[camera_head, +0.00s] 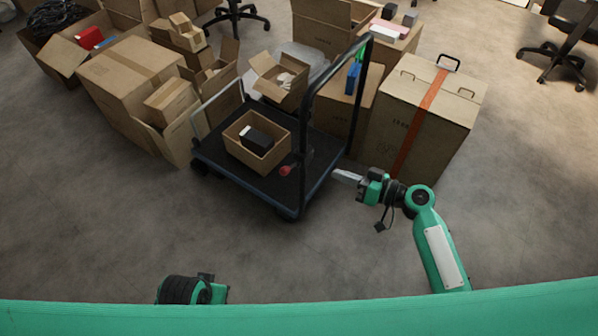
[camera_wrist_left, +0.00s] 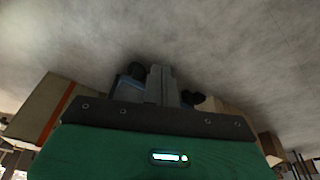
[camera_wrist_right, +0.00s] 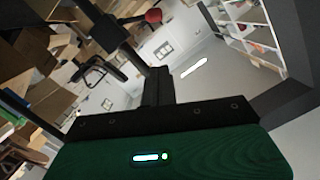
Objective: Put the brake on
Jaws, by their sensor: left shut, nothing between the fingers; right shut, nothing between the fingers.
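A platform trolley (camera_head: 235,178) with a dark deck and a black upright handle (camera_head: 305,110) stands on the floor. A small red brake part (camera_head: 286,170) sits at its near edge, left of the handle post. It also shows at the top of the right wrist view (camera_wrist_right: 153,16). My right gripper (camera_head: 338,175) is shut and empty, to the right of the handle post and apart from the red part. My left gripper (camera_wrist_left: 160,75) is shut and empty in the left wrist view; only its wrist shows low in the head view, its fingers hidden.
An open carton (camera_head: 232,150) with a black box inside stands on the deck. A tall carton with orange tape (camera_head: 450,95) stands close behind my right gripper. Several cartons (camera_head: 115,85) crowd the left and back. The floor in front is clear.

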